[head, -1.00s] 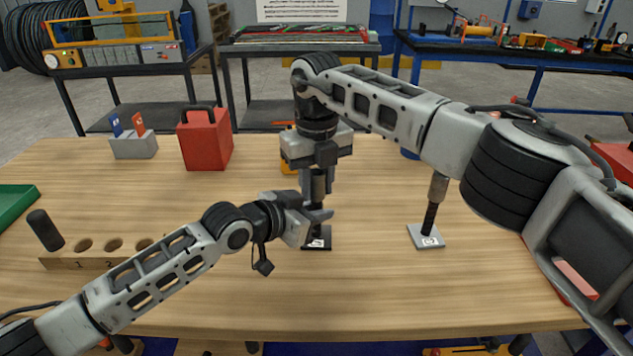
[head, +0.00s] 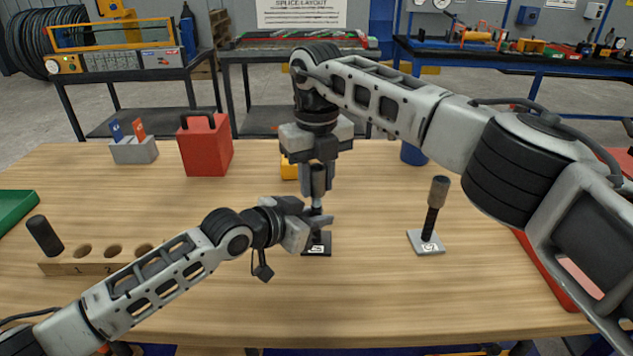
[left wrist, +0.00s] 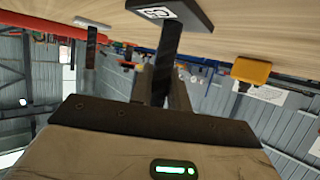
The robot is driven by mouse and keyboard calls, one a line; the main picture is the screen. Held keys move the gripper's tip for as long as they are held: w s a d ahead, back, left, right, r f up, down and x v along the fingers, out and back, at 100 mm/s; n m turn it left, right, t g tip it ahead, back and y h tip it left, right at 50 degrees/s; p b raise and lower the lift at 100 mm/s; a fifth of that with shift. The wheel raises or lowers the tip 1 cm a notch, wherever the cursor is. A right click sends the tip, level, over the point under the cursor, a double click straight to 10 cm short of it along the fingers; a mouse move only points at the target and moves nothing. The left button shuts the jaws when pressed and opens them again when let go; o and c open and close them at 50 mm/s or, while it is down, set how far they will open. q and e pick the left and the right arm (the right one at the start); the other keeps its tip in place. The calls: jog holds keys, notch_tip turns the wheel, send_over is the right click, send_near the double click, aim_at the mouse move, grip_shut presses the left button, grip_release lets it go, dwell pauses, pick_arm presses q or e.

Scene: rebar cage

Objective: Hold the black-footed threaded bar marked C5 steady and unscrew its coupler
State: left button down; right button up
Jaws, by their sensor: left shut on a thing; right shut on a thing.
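The C5 threaded bar (head: 316,237) stands upright on its black foot (head: 317,250); its dark shaft also shows in the left wrist view (left wrist: 167,48), with the foot (left wrist: 175,13) upside down. My left gripper (head: 318,221) is shut around the bar above the foot. The grey coupler (head: 318,182) is upright above it. My right gripper (head: 318,165) comes from above and is shut on the coupler. A short pale stretch shows between the coupler and my left jaws. I cannot tell whether the coupler is still on the thread.
A wooden holed block (head: 70,266) holds a dark cylinder (head: 45,234) at left. A red box (head: 206,148) and blue cup (head: 413,154) stand behind.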

jog(key=shift+r, duration=0.15)
jog(key=shift+r, duration=1.95)
pick_arm(q)
jog(key=c, duration=1.3)
grip_release()
jog(key=shift+o, duration=0.2)
